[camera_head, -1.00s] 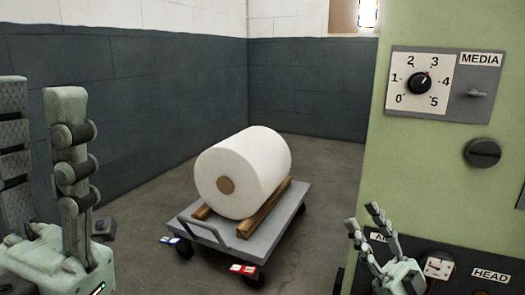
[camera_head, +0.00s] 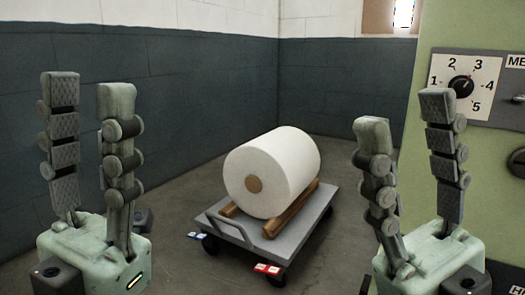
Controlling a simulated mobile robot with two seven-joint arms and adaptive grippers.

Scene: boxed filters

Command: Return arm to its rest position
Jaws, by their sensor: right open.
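My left gripper (camera_head: 89,88) stands upright at the left, its two ridged fingers apart and nothing between them. My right gripper (camera_head: 405,110) stands upright at the right, its fingers also apart and empty. Its far finger overlaps the left part of the machine panel in the picture. Both pale green gripper bodies are at the bottom of the view, and neither gripper appears to touch anything. Most of both arms lies outside the picture.
A grey cart (camera_head: 290,240) holds a large white roll (camera_head: 285,165) on wooden rails (camera_head: 292,210) between my grippers, further back. A green machine (camera_head: 428,70) with a numbered dial (camera_head: 461,87) stands at the right. Dark-banded walls close off the back and left.

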